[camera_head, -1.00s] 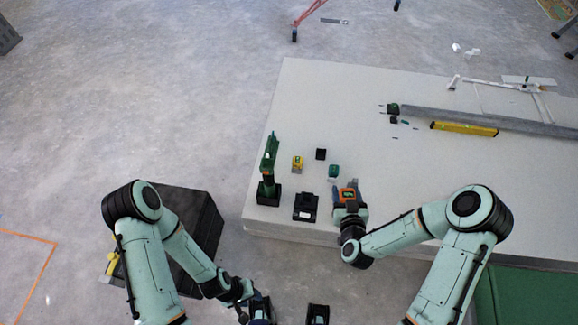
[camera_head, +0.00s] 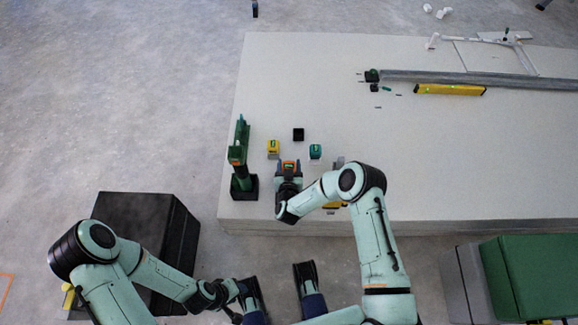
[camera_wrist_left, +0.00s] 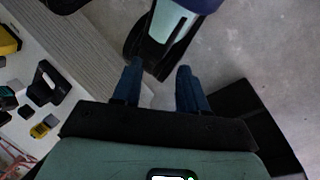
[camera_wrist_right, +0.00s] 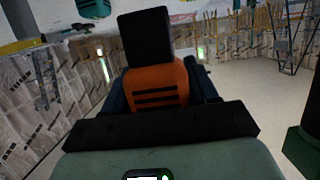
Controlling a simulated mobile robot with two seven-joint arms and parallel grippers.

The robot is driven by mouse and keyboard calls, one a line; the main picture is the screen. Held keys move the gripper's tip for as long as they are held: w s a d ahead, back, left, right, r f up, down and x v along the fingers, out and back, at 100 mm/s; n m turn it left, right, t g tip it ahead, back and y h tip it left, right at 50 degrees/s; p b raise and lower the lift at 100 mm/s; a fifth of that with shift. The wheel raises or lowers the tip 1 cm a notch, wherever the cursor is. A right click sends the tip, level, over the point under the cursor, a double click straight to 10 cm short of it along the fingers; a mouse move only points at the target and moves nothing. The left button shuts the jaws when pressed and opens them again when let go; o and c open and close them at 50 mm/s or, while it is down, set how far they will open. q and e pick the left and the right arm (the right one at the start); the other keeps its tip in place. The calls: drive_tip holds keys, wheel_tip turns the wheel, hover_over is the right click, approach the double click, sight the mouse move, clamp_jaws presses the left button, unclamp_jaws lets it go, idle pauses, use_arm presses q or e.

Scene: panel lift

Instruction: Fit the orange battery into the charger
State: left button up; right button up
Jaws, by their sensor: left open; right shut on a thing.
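My right gripper (camera_head: 289,170) is shut on the orange battery (camera_head: 288,165), above the near left part of the table. In the right wrist view, the orange battery (camera_wrist_right: 157,86) sits between the fingers, with a black block (camera_wrist_right: 148,38) against its upper end in the picture. I cannot tell whether that block belongs to the battery or the charger. The charger is not clear in the head view; the right gripper and forearm cover its place. My left gripper (camera_wrist_left: 160,88) is open and empty, off the table near my base.
A green tool on a black base (camera_head: 240,160) stands just left of the right gripper. A yellow battery (camera_head: 273,147), black cube (camera_head: 298,134) and teal battery (camera_head: 315,151) lie beyond it. A yellow level (camera_head: 450,89) lies farther right. The table's middle is clear.

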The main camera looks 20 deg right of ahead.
wheel_tip(320, 180, down, 4)
drive_tip(key=b, duration=0.2)
drive_tip(key=shift+b, duration=0.4)
use_arm(q)
drive_tip(key=w+a+f+t+y+b, duration=0.1)
drive_tip(key=w+a+f+t, duration=0.1)
drive_tip(key=w+f, duration=0.3)
drive_tip(key=shift+w+a+n, duration=0.3)
drive_tip(key=shift+w+a, duration=0.25)
drive_tip(key=shift+w, duration=0.2)
use_arm(e)
drive_tip(key=shift+f, duration=0.75)
drive_tip(key=shift+s+f, duration=0.1)
drive_tip(key=shift+f, duration=0.1)
use_arm(q)
drive_tip(key=shift+f, duration=0.2)
use_arm(e)
drive_tip(key=shift+f, duration=0.4)
use_arm(q)
drive_tip(key=shift+f+b, duration=0.1)
drive_tip(key=shift+b, duration=0.2)
use_arm(e)
drive_tip(key=shift+f, duration=0.15)
use_arm(q)
drive_tip(key=shift+f+b, duration=0.5)
drive_tip(key=shift+f, duration=0.05)
use_arm(e)
drive_tip(key=shift+f, duration=0.75)
